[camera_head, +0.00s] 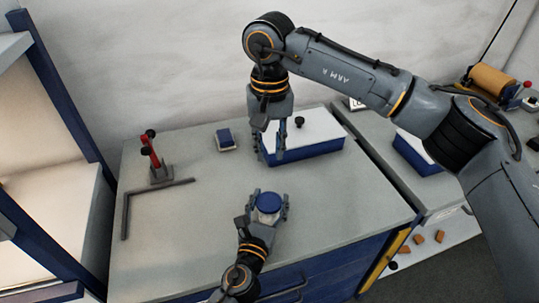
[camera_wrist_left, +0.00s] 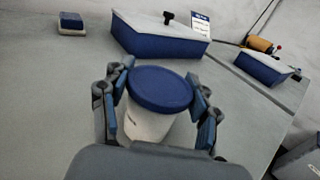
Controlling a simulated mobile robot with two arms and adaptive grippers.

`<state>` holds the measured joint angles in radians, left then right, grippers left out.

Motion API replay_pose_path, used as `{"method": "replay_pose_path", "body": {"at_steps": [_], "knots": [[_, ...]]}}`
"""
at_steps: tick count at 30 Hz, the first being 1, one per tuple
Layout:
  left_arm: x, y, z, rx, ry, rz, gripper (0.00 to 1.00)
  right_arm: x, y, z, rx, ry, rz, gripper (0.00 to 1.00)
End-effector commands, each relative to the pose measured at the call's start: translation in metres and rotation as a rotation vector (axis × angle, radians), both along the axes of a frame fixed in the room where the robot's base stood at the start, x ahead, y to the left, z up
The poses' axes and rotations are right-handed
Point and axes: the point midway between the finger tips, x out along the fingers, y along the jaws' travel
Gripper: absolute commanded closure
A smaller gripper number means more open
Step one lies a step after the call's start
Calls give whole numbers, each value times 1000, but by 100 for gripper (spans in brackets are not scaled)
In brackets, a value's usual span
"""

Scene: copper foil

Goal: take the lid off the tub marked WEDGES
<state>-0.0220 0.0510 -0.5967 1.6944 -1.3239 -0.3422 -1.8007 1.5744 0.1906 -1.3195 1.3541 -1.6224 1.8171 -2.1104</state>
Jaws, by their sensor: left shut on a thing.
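A small white tub (camera_wrist_left: 146,122) with a round blue lid (camera_wrist_left: 162,87) stands on the grey bench. A dark mark on its side is too small to read, so I cannot tell whether it says WEDGES. In the head view the blue lid (camera_head: 269,202) is on the tub. My left gripper (camera_head: 268,207) is shut on the tub, its fingers on either side just below the lid.
The blue box (camera_head: 317,149) has a pale top with a black knob (camera_head: 299,122). A small blue-and-white block (camera_head: 225,139) lies left of it. A red-handled clamp (camera_head: 154,155) and an L-shaped bar (camera_head: 126,212) are at the left. The bench front-left is clear.

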Motion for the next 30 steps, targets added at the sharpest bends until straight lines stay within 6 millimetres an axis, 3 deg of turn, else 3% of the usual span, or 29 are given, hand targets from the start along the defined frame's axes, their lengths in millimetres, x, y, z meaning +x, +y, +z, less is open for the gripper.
{"method": "replay_pose_path", "body": {"at_steps": [5,6,10,22,26,30], "knots": [[0,0,-1,1,2,0,96,0,0,0,0,0,0,75],[0,0,-1,1,2,0,38,0,0,0,0,0,0,75],[0,0,-1,0,1,0,13,0,0,0,0,0,0,75],[-4,1,-1,1,2,0,13,0,0,0,0,0,0,75],[-20,5,-2,2,3,-1,13,0,0,0,0,0,0,75],[-49,13,-2,2,4,-2,13,0,0,0,0,0,0,75]]}}
